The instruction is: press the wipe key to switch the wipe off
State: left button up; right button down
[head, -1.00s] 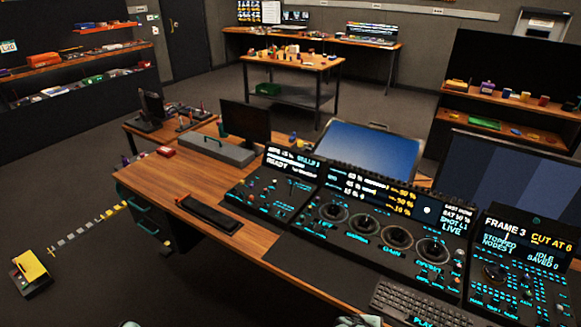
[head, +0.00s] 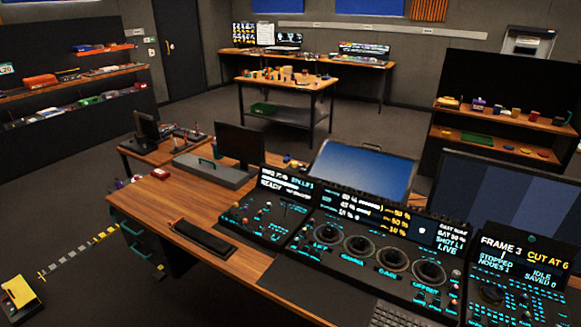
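The trackball panel (head: 378,288) stands on the wooden desk at the lower right, with several dark round trackball rings in a row below a lit screen (head: 372,213) that reads LIVE at its right end. A smaller control panel (head: 262,222) with small keys and a screen reading READY joins it on the left. Another panel (head: 515,285) at the right reads FRAME 3, CUT AT 6 and STOPPED. Key labels are too small to read, so I cannot tell which key is the wipe key. Neither of my grippers is in view.
A black bar-shaped object (head: 204,238) lies on the wooden desk (head: 160,207). A keyboard (head: 392,315) is cut off at the bottom edge. A grey case (head: 213,172) and dark monitor (head: 240,150) stand behind.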

aim_at(421, 295)
jog(key=l+z, duration=0.2)
jog(key=z, duration=0.15)
jog(key=i+l+z, duration=0.1)
jog(key=z, duration=0.25)
jog(key=i+l+z, duration=0.1)
jog(key=z, duration=0.25)
